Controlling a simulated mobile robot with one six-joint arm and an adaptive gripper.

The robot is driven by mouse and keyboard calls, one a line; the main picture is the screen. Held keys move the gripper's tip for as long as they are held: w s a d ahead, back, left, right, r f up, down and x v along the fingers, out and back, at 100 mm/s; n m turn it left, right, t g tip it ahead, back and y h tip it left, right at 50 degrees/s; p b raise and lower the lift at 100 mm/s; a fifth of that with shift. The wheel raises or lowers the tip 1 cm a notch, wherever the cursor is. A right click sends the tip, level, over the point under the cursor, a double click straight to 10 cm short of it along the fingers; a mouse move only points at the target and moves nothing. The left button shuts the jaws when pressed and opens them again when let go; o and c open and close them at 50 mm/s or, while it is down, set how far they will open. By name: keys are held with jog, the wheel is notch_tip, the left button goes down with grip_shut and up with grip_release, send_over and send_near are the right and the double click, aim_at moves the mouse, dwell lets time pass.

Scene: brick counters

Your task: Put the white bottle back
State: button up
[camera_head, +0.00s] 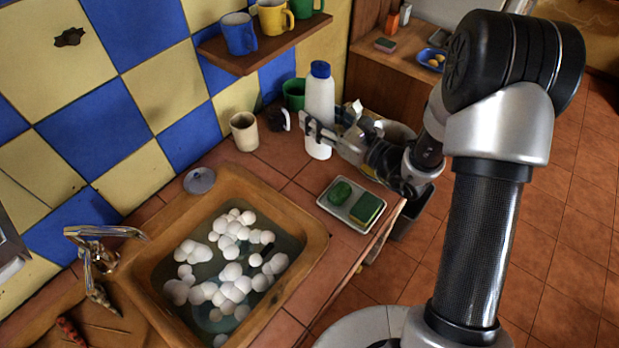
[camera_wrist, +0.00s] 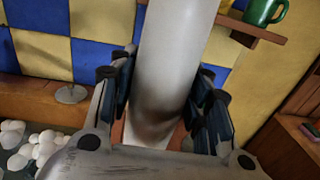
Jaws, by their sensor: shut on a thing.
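The white bottle (camera_head: 319,97) with a blue cap stands upright at the back right of the tiled counter in the head view. My gripper (camera_head: 322,127) reaches it from the right and is shut on its body. In the wrist view the white bottle (camera_wrist: 172,65) fills the middle, between the two dark finger pads of my gripper (camera_wrist: 163,95). Its cap is out of that view. I cannot tell whether its base touches the counter.
A cream cup (camera_head: 244,131) and a green mug (camera_head: 293,95) stand close left of the bottle. A shelf (camera_head: 262,52) with mugs is above. The sink (camera_head: 310,255) with white foam is front left. A tray (camera_head: 345,213) with a sponge lies in front.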

jog(key=w+a+r+n, duration=0.1)
jog(key=w+a+r, duration=0.1)
jog(key=a+r, duration=0.25)
notch_tip(320, 180, down, 20)
jog(key=g+y+b, duration=0.1)
jog(key=b, duration=0.5)
jog(key=shift+w, duration=0.1)
jog(key=shift+f, duration=0.15)
jog(key=o, duration=1.2)
jog(key=shift+c, duration=0.2)
